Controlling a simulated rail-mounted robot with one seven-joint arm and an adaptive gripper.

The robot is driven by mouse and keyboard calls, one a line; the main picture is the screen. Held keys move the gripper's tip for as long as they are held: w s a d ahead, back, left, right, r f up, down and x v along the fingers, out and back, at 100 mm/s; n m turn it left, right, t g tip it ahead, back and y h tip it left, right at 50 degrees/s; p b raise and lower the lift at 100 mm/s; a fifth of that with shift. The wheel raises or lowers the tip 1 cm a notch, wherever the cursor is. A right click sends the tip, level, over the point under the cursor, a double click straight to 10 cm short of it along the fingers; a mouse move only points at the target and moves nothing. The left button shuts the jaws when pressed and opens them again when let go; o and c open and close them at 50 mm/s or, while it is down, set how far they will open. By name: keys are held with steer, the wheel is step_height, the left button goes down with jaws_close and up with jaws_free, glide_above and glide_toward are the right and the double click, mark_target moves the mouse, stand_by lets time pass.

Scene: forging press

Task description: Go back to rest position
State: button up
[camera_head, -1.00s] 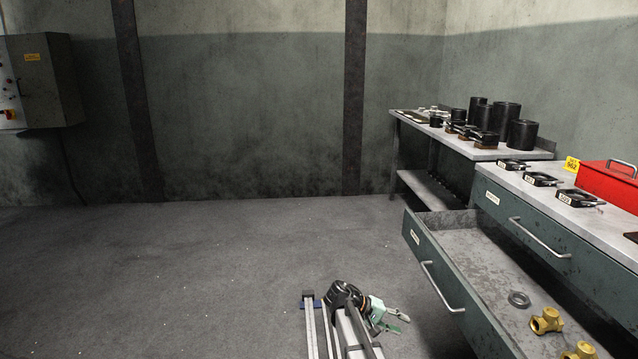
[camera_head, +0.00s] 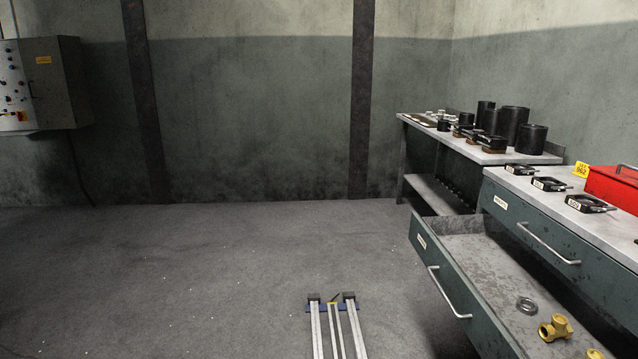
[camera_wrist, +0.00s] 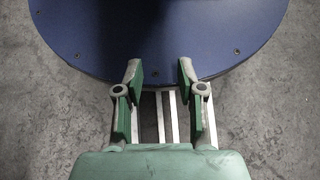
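My gripper (camera_wrist: 158,80) shows in the wrist view with its two green-padded fingers apart and nothing between them. It hangs over my own rail and the edge of my round blue base. My gripper and arm are out of sight in the head view, where only my rails show at the bottom middle.
An open drawer (camera_head: 428,262) juts out at the right, holding brass fittings (camera_head: 555,328) and a grey ring (camera_head: 527,305). A red toolbox (camera_head: 612,186) stands on the counter above. A far bench (camera_head: 455,140) carries black cylinders. A control box (camera_head: 60,80) hangs at left. The middle floor is clear.

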steer(key=s+g, duration=0.1)
steer(key=s, duration=0.5)
steer(key=w+r+t+p, duration=0.2)
steer(key=r+p, duration=0.6)
steer(key=p, duration=0.4)
steer(key=w+r+t+p, duration=0.2)
steer(key=r+p, duration=0.6)
steer(key=p, duration=0.4)
steer(key=shift+w+d+t, duration=0.3)
steer(key=shift+w+t, duration=0.1)
steer(key=shift+w, duration=0.4)
